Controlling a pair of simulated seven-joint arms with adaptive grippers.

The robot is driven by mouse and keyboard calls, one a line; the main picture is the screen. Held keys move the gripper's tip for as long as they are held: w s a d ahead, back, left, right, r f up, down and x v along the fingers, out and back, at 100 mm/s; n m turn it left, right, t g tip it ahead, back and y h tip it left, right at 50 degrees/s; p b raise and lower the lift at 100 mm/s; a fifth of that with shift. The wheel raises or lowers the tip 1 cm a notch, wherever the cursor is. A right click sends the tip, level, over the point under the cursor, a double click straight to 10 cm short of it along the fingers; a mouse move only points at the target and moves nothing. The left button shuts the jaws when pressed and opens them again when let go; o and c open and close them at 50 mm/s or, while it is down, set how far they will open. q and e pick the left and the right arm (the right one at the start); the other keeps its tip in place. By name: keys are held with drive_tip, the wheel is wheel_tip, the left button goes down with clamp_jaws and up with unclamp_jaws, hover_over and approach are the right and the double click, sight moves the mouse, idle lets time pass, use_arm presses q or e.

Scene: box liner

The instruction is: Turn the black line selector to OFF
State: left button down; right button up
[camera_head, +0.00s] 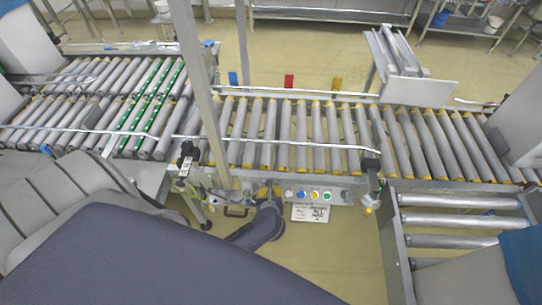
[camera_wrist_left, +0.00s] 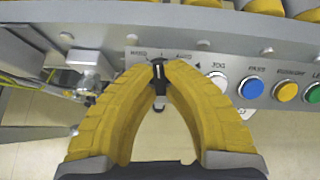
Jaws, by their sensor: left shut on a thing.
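The black line selector (camera_wrist_left: 158,76) is a small knob with a white line on the grey control panel (camera_wrist_left: 205,52). The white line stands nearly upright in the left wrist view, between two printed labels too blurred to read surely. My left gripper (camera_wrist_left: 159,68) has its yellow fingers shut on the selector, one tip on each side. In the head view my left gripper (camera_head: 268,188) is at the left part of the panel, and its fingers hide the selector there. My right gripper is not in view.
Right of the selector are a white button (camera_wrist_left: 217,81), a blue button (camera_wrist_left: 251,87), a yellow button (camera_wrist_left: 286,91) and a green button (camera_wrist_left: 314,93). A metal bracket (camera_wrist_left: 88,70) sits close on the left. The roller conveyor (camera_head: 300,130) lies behind the panel.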

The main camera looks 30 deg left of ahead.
use_arm(q)
drive_tip(key=shift+m, duration=0.9)
drive_tip(key=shift+h, duration=0.3)
drive_tip(key=c, duration=1.5)
unclamp_jaws()
drive_tip(key=shift+s, duration=0.1)
drive_tip(key=v, duration=1.2)
drive_tip(key=shift+s+f, duration=0.1)
drive_tip(key=shift+f, duration=0.1)
